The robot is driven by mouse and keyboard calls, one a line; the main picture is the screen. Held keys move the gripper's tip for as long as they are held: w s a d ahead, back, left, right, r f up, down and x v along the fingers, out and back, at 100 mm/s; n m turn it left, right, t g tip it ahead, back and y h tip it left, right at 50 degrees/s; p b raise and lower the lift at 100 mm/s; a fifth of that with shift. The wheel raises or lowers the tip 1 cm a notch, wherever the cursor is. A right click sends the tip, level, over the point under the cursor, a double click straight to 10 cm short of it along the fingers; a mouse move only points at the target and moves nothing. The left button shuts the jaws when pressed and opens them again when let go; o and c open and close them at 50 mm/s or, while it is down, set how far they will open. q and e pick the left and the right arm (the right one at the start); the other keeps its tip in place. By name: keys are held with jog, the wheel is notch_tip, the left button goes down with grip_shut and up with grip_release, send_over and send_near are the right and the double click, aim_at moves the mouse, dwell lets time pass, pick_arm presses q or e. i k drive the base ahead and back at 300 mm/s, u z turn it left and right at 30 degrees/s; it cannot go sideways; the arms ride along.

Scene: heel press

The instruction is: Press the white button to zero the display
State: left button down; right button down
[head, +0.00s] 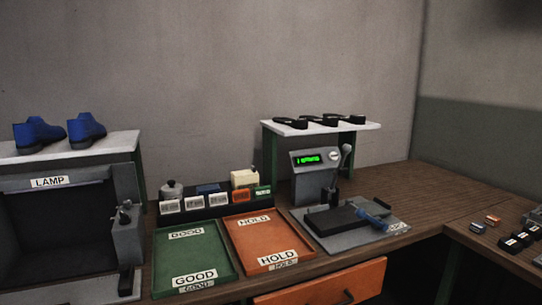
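The grey press (316,184) stands at the back of the bench, with a green lit display (309,160) on its sloped face. The characters on the display are too small to read surely. A round white button (334,156) sits just right of the display. A lever with a round knob (346,150) rises close beside it on the right. Neither of my grippers shows in the head view.
A dark pad and a blue-handled tool (372,219) lie on the grey base plate. Green GOOD (190,260) and orange HOLD (262,240) trays lie left of it. A white shelf (368,127) holds black parts. The LAMP box (135,235) stands far left.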

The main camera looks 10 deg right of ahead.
aim_at(334, 156)
jog(key=u, duration=2.85)
jog(key=k, duration=2.15)
jog(key=z, duration=1.95)
jog(key=i, duration=0.5)
jog(key=u, duration=0.1)
